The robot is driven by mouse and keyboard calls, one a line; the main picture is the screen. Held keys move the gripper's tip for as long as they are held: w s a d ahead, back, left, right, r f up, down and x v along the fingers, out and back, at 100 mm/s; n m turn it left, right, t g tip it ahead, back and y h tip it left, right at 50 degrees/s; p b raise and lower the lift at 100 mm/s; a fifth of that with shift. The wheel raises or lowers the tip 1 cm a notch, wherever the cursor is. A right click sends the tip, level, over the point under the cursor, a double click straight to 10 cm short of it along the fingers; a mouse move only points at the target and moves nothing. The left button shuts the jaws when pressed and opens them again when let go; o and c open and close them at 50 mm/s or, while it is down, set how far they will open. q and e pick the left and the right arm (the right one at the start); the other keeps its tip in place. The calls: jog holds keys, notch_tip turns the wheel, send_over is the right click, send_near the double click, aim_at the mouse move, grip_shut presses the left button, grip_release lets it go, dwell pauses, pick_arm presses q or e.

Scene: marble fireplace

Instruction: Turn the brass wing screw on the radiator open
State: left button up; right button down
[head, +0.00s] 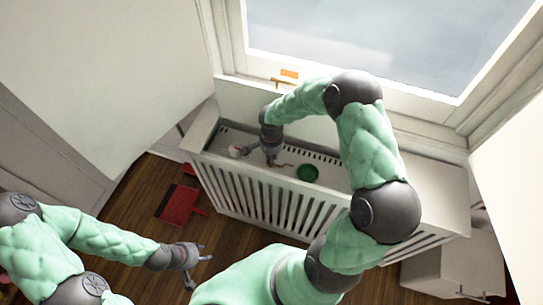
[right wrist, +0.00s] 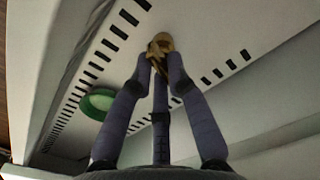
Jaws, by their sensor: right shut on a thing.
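The radiator (head: 425,204) is a white slatted cover below the window, with a row of dark slots along its top. The brass wing screw (right wrist: 162,42) stands on the radiator top in the right wrist view, between my fingertips. My right gripper (head: 273,161) reaches down to the radiator top, and it also shows in the right wrist view (right wrist: 161,70), its fingers shut on the screw. The fingers hide part of the screw. My left gripper (head: 196,268) hangs over the wooden floor at the lower left, apart from the radiator, its fingers spread and empty.
A green round dish (head: 308,173) sits on the radiator top right of my right gripper, and a whitish cup-like object (head: 236,151) sits left of it. A red dustpan-like object (head: 180,203) lies on the floor. A white cabinet (head: 462,268) stands at right.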

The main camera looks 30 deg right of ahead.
dwell(0.5)
jog(key=c, duration=1.2)
grip_release()
notch_tip(320, 180, up, 12)
